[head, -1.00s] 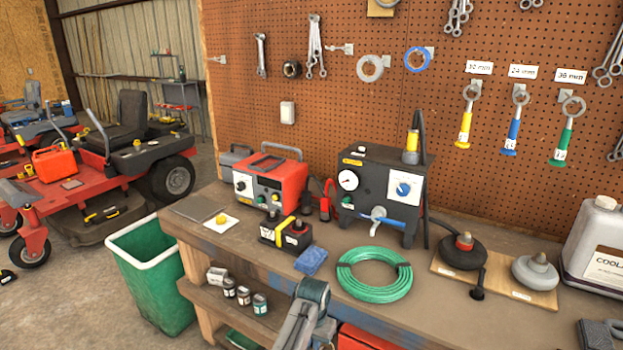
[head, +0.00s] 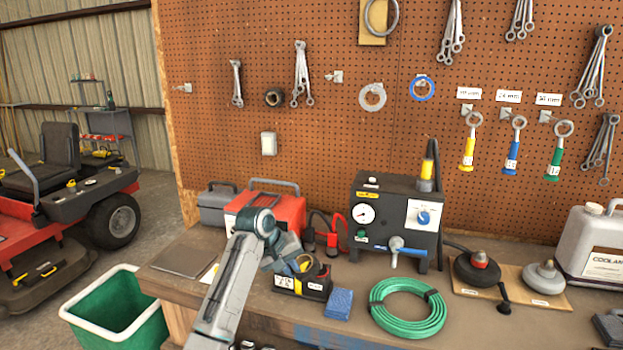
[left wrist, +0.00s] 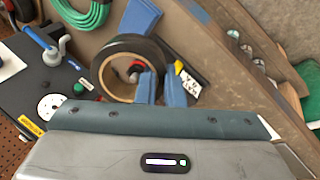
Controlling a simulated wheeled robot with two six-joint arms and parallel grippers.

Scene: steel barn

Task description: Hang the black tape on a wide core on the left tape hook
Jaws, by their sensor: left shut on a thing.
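The black tape (left wrist: 104,66) with its wide tan core shows in the left wrist view. My left gripper (left wrist: 160,92) is shut on its wall, one blue finger inside the ring. On the pegboard, an empty hook (head: 184,88) is at far left and another empty hook (head: 335,77) is right of the hanging wrenches. I cannot tell which is the left tape hook. My right gripper is not in view.
A dark ring (head: 274,97), a pale roll (head: 372,97) and a blue roll (head: 422,88) hang on the pegboard. Below stand a red case (head: 283,209), a black gauge box (head: 392,215) and a battery (head: 302,284). A green hose coil (head: 408,308) lies in front.

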